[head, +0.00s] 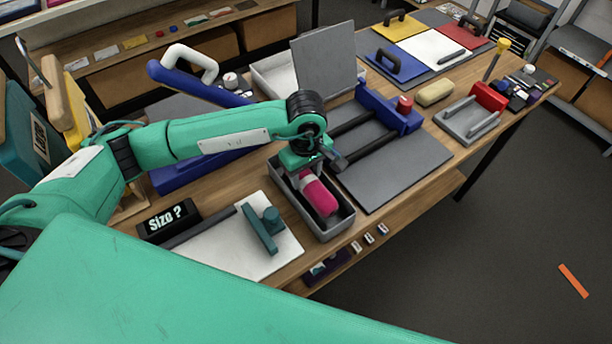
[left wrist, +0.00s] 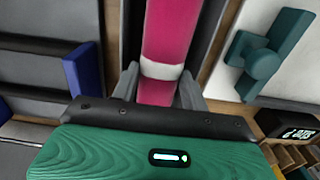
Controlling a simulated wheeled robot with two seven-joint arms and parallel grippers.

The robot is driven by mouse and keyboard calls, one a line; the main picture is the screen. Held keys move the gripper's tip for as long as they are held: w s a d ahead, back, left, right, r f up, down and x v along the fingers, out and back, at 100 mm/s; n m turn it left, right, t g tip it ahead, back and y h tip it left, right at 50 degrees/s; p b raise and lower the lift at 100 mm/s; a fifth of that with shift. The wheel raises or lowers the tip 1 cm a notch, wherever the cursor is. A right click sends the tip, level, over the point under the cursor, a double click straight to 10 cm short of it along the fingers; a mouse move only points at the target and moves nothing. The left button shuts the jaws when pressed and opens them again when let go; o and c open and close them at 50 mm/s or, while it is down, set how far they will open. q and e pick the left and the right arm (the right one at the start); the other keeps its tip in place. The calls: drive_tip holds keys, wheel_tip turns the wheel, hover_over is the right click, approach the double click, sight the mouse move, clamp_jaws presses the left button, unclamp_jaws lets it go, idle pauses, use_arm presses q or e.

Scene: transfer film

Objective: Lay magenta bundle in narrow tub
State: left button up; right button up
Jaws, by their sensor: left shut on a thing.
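The magenta bundle (head: 318,196) is a roll with a white band, which shows in the left wrist view (left wrist: 170,35). It lies lengthwise within the walls of the narrow grey tub (head: 337,227) at the table's front edge. I cannot tell whether it touches the tub floor. My left gripper (head: 309,172) is shut on the bundle at its banded end, one finger on each side in the left wrist view (left wrist: 160,88). The gripper hides the far end of the bundle in the head view. My right gripper is not in view.
A white board with a teal handled block (head: 262,229) and a "Size ?" sign (head: 168,219) lie left of the tub. A grey mat (head: 395,170) and a blue block with dark rails (head: 388,108) are to the right. A grey upright panel (head: 324,68) stands behind.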

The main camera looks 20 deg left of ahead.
sight(306, 175)
use_arm(q)
wheel_tip(306, 175, down, 2)
drive_tip(key=shift+f, duration=0.35)
drive_tip(key=o, duration=0.8)
drive_tip(key=shift+c, duration=0.2)
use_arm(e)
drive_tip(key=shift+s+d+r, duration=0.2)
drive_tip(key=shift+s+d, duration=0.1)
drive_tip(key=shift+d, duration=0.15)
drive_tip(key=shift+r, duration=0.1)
use_arm(q)
drive_tip(key=shift+r, duration=0.3)
wheel_tip(306, 175, up, 10)
drive_tip(key=b, duration=0.4)
drive_tip(key=shift+r, duration=0.9)
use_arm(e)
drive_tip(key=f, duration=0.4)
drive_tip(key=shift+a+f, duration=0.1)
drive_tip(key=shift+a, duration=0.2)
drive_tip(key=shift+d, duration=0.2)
